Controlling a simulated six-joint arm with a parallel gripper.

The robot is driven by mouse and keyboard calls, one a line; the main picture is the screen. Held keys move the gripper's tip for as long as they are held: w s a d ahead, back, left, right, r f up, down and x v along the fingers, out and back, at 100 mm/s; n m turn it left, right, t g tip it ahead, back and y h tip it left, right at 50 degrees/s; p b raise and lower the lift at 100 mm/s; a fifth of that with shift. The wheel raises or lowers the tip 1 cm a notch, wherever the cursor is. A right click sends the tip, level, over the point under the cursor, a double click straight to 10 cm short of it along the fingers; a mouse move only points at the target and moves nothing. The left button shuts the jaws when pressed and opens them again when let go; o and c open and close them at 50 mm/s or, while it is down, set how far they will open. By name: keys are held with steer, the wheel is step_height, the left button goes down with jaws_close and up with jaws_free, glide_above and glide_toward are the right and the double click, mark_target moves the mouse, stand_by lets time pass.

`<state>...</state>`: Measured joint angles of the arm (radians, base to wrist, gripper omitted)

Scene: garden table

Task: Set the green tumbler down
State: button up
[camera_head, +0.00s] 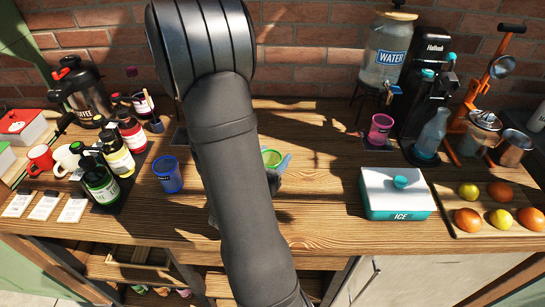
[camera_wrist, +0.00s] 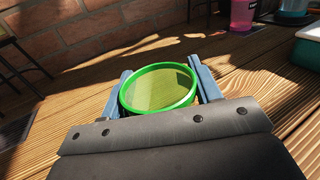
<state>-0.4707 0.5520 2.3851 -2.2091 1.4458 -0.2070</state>
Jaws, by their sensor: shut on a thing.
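The green tumbler (camera_head: 271,157) shows only its rim in the head view, mostly hidden behind my arm, over the middle of the wooden table (camera_head: 320,200). In the wrist view its round green rim (camera_wrist: 160,88) faces up between my two blue-grey fingers. My gripper (camera_wrist: 165,84) is shut on the tumbler, a finger on each side; in the head view a fingertip of my gripper (camera_head: 284,162) shows beside the rim. The tumbler's base is hidden, so I cannot tell whether it touches the table.
A blue tumbler (camera_head: 168,174) stands left of my arm. A pink tumbler (camera_head: 380,130) stands back right, near the water dispenser (camera_head: 386,50). A white and teal ice box (camera_head: 396,193) and a board of fruit (camera_head: 470,222) are at right. Bottles (camera_head: 100,185) crowd the left.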

steer(key=o, duration=1.1)
steer(key=shift+f, duration=0.1)
steer(key=shift+v, duration=5.95)
